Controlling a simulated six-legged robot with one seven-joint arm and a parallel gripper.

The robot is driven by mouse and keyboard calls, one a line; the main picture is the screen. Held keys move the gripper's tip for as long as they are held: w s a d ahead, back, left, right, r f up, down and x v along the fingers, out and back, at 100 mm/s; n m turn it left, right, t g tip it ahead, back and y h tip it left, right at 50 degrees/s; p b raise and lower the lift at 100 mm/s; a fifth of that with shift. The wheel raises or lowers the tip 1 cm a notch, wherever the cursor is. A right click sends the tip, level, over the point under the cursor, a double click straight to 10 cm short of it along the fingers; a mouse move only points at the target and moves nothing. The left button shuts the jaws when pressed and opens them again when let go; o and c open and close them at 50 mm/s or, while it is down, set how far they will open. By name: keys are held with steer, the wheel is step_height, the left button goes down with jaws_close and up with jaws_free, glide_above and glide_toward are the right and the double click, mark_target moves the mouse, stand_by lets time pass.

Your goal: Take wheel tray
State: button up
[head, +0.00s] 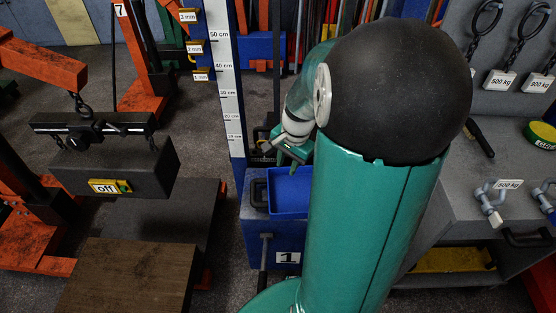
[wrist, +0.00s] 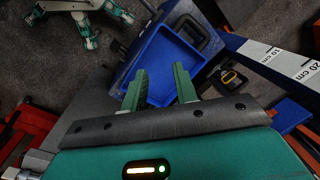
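The wheel tray appears to be the shallow blue tray (head: 290,193) on top of the blue trolley jack (head: 270,235) marked 1, left of my arm in the head view. In the wrist view the blue tray (wrist: 160,62) lies beyond my fingers, its inside looking empty. My gripper (wrist: 160,85) has its two green fingers apart with nothing between them. The fingertips overlap the tray's near part in the wrist view; I cannot tell whether they touch it. In the head view my gripper (head: 290,158) is just above the tray's back end, partly hidden by my arm.
A tall ruler post (head: 226,80) stands behind the jack. On the left, a dark magnet block (head: 115,172) marked off hangs from an orange crane (head: 40,62) above a brown plate (head: 130,275). A grey bench (head: 440,190) with shackles and hooks stands at right.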

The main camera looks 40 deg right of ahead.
steer(key=s+d+f+m+t+y, duration=0.1)
steer(key=s+d+f+m+y, duration=0.35)
steer(key=d+f+m, duration=0.85)
steer(key=a+f+n, duration=0.1)
steer(key=f, duration=0.2)
steer(key=a+f+n+h, duration=0.1)
steer(key=f, duration=0.2)
steer(key=a+f+n, duration=0.1)
steer(key=a+f, duration=0.1)
steer(key=f, duration=0.2)
steer(key=shift+w+f+h, duration=0.1)
steer(key=shift+w+h, duration=0.15)
steer(key=x, duration=0.5)
steer(key=shift+s+f, duration=0.2)
steer(key=shift+s, duration=0.05)
jaws_close()
